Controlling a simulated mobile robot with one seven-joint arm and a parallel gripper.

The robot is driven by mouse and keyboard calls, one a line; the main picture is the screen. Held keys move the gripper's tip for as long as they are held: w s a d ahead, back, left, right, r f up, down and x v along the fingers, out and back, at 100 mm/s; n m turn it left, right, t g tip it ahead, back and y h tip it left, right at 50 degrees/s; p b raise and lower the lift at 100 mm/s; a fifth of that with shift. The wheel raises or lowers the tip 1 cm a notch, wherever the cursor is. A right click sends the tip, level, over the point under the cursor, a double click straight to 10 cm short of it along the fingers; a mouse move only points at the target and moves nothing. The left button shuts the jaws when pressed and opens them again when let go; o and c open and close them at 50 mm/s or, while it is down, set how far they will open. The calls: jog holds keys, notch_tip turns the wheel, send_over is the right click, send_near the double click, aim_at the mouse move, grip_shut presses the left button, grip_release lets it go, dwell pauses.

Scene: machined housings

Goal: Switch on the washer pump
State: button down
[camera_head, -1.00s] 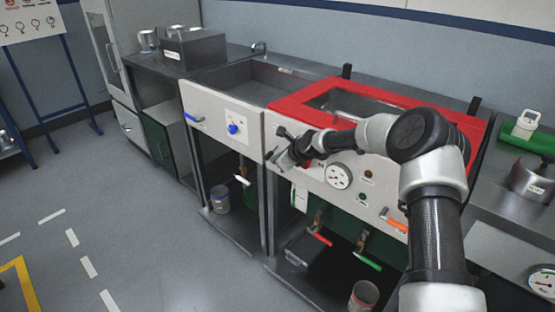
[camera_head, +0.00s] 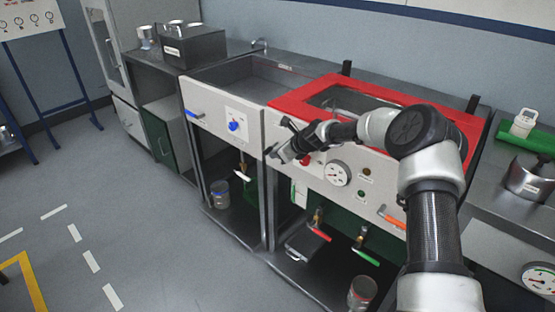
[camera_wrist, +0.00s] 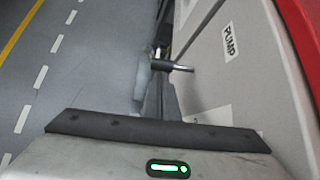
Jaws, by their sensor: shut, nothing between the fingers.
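The washer is the unit under the red lid frame (camera_head: 290,106), with a pale front panel (camera_head: 335,193). My gripper (camera_head: 276,154) is shut and empty, at the left part of this panel. In the wrist view, a PUMP label (camera_wrist: 231,41) is on the panel to the right of my gripper (camera_wrist: 158,98). A dark lever with a metallic end (camera_wrist: 172,66) sticks out left of the label, just beyond my fingers. It seems to be the black piece (camera_head: 289,124) above my gripper in the head view. Whether my fingers touch it I cannot tell.
A gauge (camera_head: 338,172), a red knob (camera_head: 305,160) and an orange handle (camera_head: 391,216) are on the same panel. Red (camera_head: 326,232) and green (camera_head: 366,257) valve handles are below. A sink unit with a blue knob (camera_head: 234,126) stands left. The floor in front is clear.

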jog(key=shift+w+a+r, duration=0.1)
jog(key=shift+r, duration=0.15)
